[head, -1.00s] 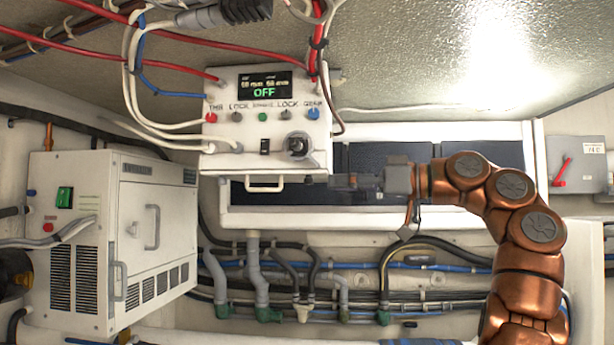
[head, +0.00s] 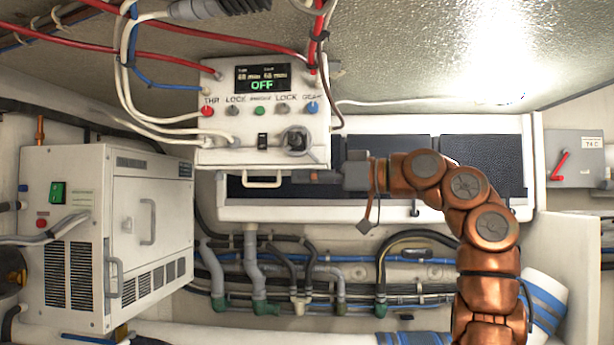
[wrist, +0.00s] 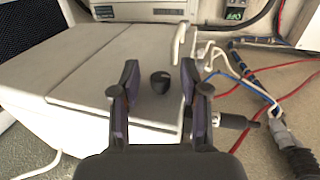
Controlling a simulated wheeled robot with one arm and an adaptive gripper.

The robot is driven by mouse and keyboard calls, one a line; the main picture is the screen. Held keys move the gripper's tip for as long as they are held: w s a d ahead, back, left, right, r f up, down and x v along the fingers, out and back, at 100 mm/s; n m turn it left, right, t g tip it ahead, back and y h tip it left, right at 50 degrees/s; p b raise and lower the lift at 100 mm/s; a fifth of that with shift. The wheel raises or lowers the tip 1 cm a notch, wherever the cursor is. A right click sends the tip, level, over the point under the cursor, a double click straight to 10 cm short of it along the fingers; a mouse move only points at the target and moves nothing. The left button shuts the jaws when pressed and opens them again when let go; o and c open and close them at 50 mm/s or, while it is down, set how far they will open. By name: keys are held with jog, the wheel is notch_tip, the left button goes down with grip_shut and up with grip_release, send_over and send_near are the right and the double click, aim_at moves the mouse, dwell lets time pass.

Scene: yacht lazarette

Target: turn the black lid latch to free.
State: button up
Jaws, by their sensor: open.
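The black lid latch (wrist: 160,84) is a small, dark, rounded knob with a pale mark on top. It stands on a pale, flat lid (wrist: 95,90) in the wrist view. My gripper (wrist: 159,73) is open, with one finger on each side of the latch and a visible gap to both. In the head view my gripper (head: 305,177) points left, at the lower edge of a white control box (head: 215,150), and its fingertips are hard to make out.
Red and white cables (wrist: 240,75) and a grey plug (wrist: 282,130) lie close to the right in the wrist view. A vented white cabinet (head: 75,180) stands at the left in the head view. Hoses and pipes (head: 320,270) run below my arm.

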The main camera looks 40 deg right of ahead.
jog(key=shift+w+a, duration=0.15)
grip_shut()
dwell(0.4)
